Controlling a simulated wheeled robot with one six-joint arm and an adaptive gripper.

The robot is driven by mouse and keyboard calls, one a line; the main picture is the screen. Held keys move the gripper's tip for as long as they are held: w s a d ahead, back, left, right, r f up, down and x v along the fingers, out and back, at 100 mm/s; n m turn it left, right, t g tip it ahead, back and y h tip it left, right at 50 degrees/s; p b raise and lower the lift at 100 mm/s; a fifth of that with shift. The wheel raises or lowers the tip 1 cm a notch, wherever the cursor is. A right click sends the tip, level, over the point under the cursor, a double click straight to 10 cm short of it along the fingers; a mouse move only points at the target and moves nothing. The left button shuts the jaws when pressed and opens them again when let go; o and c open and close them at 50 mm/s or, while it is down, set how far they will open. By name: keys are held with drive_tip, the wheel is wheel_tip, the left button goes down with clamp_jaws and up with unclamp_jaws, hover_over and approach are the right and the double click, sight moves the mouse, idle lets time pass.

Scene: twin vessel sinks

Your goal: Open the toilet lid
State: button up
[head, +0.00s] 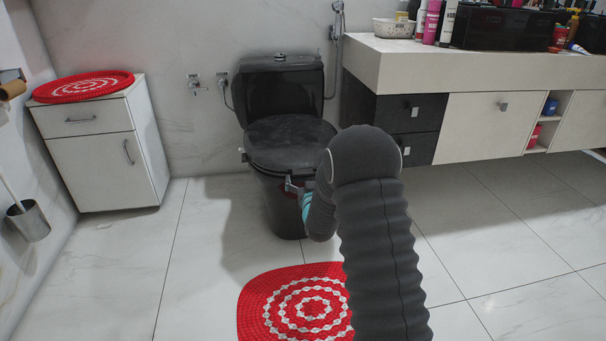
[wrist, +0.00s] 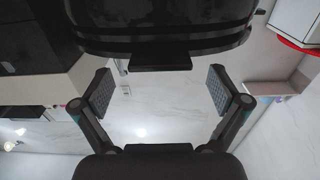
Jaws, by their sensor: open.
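The black toilet (head: 281,200) stands against the back wall with its dark lid (head: 290,138) lying flat and closed over the bowl. My gripper (head: 296,186) is at the front of the toilet, just below the lid's front edge, partly hidden by my arm. In the wrist view my gripper (wrist: 162,92) is open and empty, its two padded fingers spread wide. The lid and seat edge (wrist: 165,35) fills the top of that view. A small dark tab (wrist: 160,57) juts from it toward the gap between the fingers. I cannot tell whether a finger touches the toilet.
A white cabinet (head: 105,150) with a red mat (head: 83,87) on top stands at left. A vanity (head: 470,75) with bottles runs along the right. A red round rug (head: 290,300) lies on the floor before the toilet. A brush holder (head: 28,222) is at far left.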

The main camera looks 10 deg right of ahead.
sight(304, 175)
drive_tip(key=shift+w, duration=1.75)
